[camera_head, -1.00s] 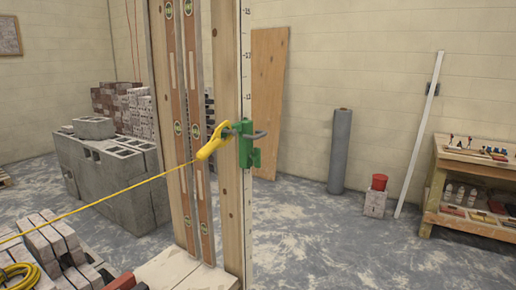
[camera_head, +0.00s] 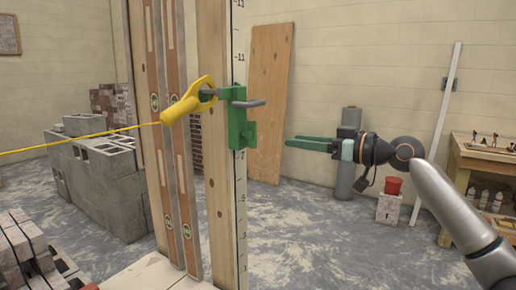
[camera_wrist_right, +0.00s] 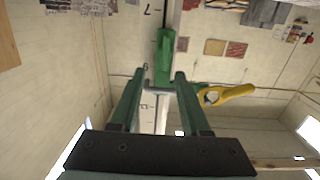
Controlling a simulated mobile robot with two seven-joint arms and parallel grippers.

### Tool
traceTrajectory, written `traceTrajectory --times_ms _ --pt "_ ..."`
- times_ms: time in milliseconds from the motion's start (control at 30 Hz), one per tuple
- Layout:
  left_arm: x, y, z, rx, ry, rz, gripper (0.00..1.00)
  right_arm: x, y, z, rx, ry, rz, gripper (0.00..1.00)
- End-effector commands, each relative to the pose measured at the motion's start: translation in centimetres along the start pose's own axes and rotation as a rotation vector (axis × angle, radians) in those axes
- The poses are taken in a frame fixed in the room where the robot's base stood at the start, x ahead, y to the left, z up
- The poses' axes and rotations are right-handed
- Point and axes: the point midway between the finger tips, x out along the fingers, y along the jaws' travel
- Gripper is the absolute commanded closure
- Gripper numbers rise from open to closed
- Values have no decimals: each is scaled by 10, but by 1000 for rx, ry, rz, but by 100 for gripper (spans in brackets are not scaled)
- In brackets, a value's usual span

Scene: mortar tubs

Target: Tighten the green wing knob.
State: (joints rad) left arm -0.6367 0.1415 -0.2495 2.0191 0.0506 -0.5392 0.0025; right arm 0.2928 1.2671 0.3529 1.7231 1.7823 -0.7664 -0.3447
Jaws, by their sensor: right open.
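A green clamp-like fitting (camera_head: 238,117) sits on the marked upright post, with a grey bar (camera_head: 249,103) sticking out to the right near its top. I cannot clearly tell which part is the wing knob. My right gripper (camera_head: 289,142) is open and empty, to the right of the fitting and apart from it, with its green fingers pointing left. In the right wrist view the green fitting (camera_wrist_right: 164,58) and its grey bar (camera_wrist_right: 160,91) appear in line with the gap between the open fingers. My left gripper is out of view.
A yellow line block (camera_head: 188,101) hangs at the post's left, with a taut yellow string (camera_head: 80,145) running left. Spirit levels (camera_head: 165,130) stand against the wooden post. Grey blocks (camera_head: 95,185) are stacked at left. Space right of the post is open.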

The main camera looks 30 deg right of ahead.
Motion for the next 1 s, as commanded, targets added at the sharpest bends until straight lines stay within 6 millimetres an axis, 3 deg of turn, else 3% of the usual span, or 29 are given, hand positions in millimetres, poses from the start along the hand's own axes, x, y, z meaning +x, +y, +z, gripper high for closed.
traceTrajectory --times_ms 100,267,600,1000 --pt "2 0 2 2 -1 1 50 -9 -6 -23 -15 34 -20 54" --pt "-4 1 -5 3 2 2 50 -4 -7 -30 -13 38 -26 54" --pt "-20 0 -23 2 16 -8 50 30 -7 -33 -10 40 -24 54" --pt "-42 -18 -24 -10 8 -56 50 84 -9 -34 -8 40 -25 54"
